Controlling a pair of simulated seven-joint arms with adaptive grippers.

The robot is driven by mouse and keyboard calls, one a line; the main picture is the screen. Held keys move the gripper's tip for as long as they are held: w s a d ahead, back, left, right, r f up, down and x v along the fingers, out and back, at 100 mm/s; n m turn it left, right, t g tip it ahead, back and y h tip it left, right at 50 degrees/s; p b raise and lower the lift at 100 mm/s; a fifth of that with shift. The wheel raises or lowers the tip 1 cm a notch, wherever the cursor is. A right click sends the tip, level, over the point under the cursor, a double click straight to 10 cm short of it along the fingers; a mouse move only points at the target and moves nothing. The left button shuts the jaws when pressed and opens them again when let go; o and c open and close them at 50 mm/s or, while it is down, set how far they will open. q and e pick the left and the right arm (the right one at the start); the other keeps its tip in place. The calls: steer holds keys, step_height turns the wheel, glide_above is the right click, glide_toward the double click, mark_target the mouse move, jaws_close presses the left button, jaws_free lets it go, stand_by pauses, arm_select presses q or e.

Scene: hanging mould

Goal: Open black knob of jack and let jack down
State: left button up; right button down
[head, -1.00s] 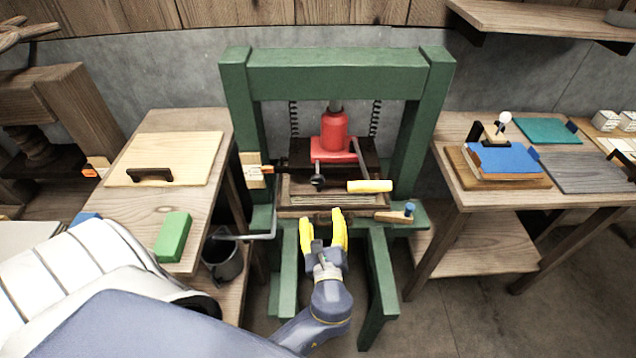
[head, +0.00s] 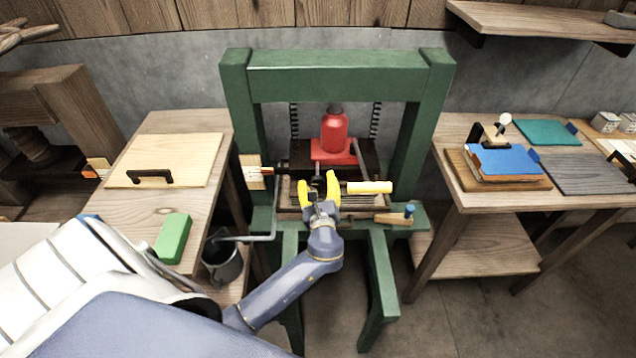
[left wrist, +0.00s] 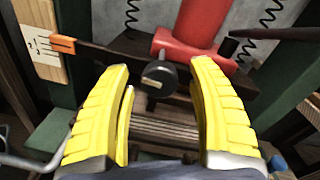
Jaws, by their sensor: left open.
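The red jack (head: 334,132) stands in the middle of the green press frame (head: 342,84), on a red base. The black knob (left wrist: 158,78) sticks out at the front of the jack's base in the left wrist view, with a pale slot mark on its face. My left gripper (head: 319,180) is open, its yellow fingers pointing at the jack. In the left wrist view the fingers (left wrist: 160,75) lie left and right of the knob, apart from it. My right gripper is not in view.
A yellow-handled lever (head: 370,187) juts out right of my gripper. A wooden-handled tool (head: 395,217) lies on the press's front ledge. A grey bucket (head: 222,262) hangs at the left, and a bent rod (head: 262,238) runs near it. Tables flank the press.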

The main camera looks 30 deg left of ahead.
arm_select(q)
steer(key=shift+w+a, duration=0.1)
steer(key=shift+w, duration=0.05)
jaws_close()
stand_by(0.5)
